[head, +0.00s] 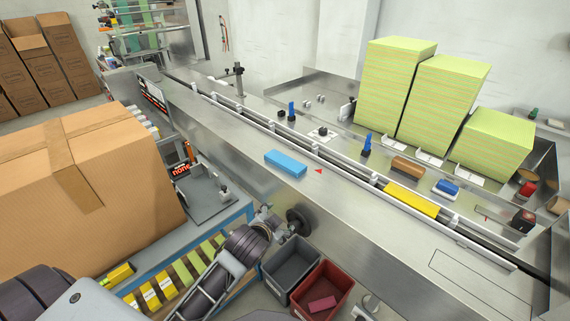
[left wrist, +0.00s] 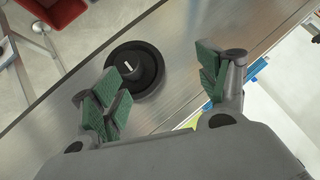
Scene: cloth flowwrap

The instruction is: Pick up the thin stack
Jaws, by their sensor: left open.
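A flat blue block (head: 285,163) lies on the bare metal front ledge of the machine. A yellow flat stack (head: 410,201) lies in the conveyor channel to its right. I cannot tell by looks alone which is the thin stack. My left gripper (head: 272,222) is below the blue block in the head view, apart from it, beside the machine's front face and a black handwheel. The left wrist view shows its green-padded fingers (left wrist: 160,82) apart with nothing between them. My right gripper is not in view.
The black handwheel (head: 299,220) sticks out of the machine front; it also shows in the left wrist view (left wrist: 135,69). A grey bin (head: 291,270) and a red bin (head: 330,281) stand below. A large carton (head: 120,215) is at left. Tall yellow-green stacks (head: 395,85) stand behind the conveyor.

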